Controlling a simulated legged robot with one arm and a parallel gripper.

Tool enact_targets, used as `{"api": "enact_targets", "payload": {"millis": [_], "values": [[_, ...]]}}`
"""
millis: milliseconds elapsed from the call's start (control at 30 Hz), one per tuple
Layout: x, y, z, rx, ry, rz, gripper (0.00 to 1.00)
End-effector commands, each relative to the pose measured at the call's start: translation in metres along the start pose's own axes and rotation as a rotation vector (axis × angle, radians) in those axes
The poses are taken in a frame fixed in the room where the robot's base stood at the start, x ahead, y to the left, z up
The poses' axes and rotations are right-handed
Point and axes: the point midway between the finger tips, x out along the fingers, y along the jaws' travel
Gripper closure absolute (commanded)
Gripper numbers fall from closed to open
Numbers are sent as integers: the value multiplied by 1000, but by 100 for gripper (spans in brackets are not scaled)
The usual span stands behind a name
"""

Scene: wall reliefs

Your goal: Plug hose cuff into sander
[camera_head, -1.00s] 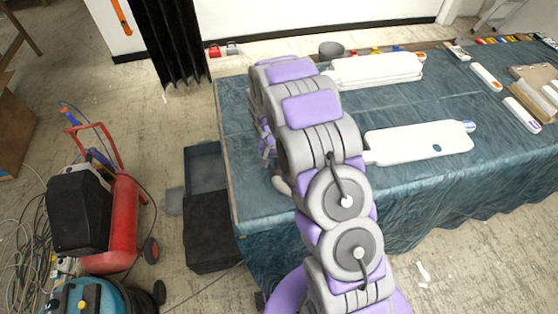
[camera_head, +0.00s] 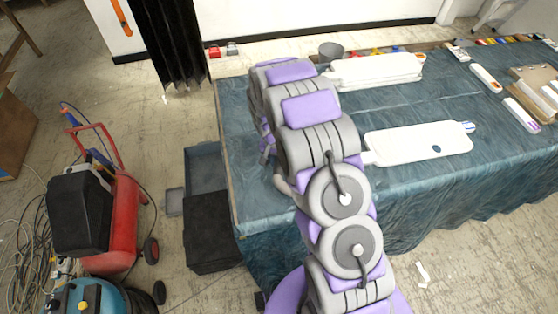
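My grey and purple arm rises from the bottom centre and reaches over the left part of the cloth-covered table (camera_head: 330,113). A small part of what looks like my gripper (camera_head: 267,148) shows at the left edge of the arm; the arm hides the rest. I cannot see its fingertips or whether it holds anything. I cannot make out the sander or the hose cuff. A pale curved piece (camera_head: 283,184) shows beside the arm's left side; I cannot tell what it is.
White boards (camera_head: 420,143) lie on the table, with more at the back (camera_head: 375,70). A grey pot (camera_head: 331,51) stands at the back edge.

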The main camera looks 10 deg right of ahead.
Motion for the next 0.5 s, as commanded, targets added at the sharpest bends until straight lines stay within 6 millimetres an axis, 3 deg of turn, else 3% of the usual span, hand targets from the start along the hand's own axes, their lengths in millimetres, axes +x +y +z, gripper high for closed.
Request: {"api": "enact_targets", "payload": {"millis": [500], "values": [[-1, -1, -13, 0, 4, -2, 92]]}}
